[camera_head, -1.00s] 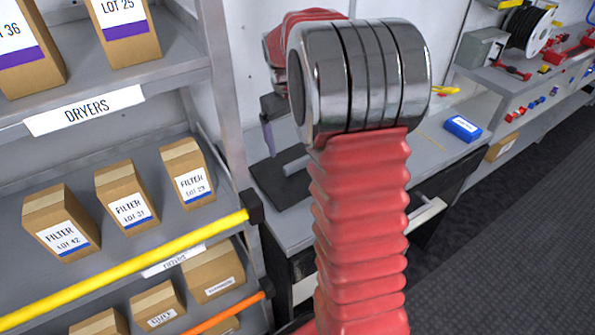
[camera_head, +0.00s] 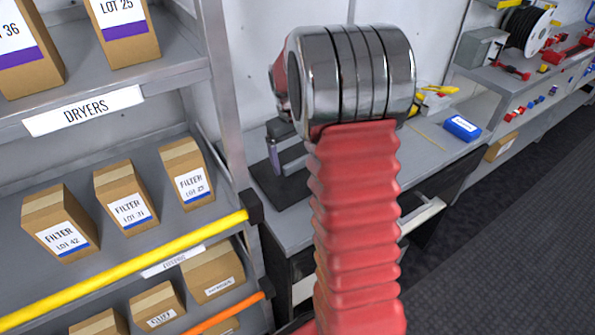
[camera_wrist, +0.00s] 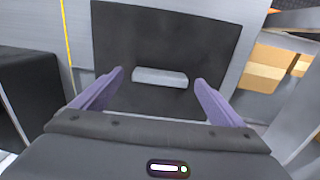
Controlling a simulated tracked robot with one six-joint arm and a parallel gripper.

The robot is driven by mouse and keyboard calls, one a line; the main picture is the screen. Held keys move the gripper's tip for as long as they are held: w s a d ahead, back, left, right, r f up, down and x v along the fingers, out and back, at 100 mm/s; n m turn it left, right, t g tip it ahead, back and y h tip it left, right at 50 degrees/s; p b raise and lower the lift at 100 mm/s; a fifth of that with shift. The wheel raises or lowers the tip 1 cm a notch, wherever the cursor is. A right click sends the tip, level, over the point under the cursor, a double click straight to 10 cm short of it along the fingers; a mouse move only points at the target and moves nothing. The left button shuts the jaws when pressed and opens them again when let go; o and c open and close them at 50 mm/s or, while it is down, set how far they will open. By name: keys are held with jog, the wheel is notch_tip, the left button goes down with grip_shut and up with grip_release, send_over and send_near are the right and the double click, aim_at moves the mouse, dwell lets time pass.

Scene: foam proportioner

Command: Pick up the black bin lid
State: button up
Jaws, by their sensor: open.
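The black bin lid (camera_wrist: 205,35) lies flat on the grey bench and fills the upper middle of the wrist view. A grey bar handle (camera_wrist: 160,78) stands across its middle. In the head view, the lid (camera_head: 280,192) is left of my arm, partly hidden by it. My gripper (camera_wrist: 159,77) is open and empty, its two purple-grey fingers either side of the handle in the picture. Whether they are level with the handle is unclear. In the head view, one finger (camera_head: 273,155) shows close to the handle; the rest of the gripper is mostly behind my arm.
A shelf rack with several filter boxes (camera_head: 128,200) and a yellow bar (camera_head: 130,265) stands left of the bench. A blue box (camera_head: 462,128) and a yellow tool (camera_head: 437,90) lie farther right on the bench. The dark floor at right is clear.

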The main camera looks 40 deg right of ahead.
notch_tip(320, 180, down, 2)
jog(key=shift+f, duration=0.1)
dwell(0.5)
jog(key=c, duration=1.2)
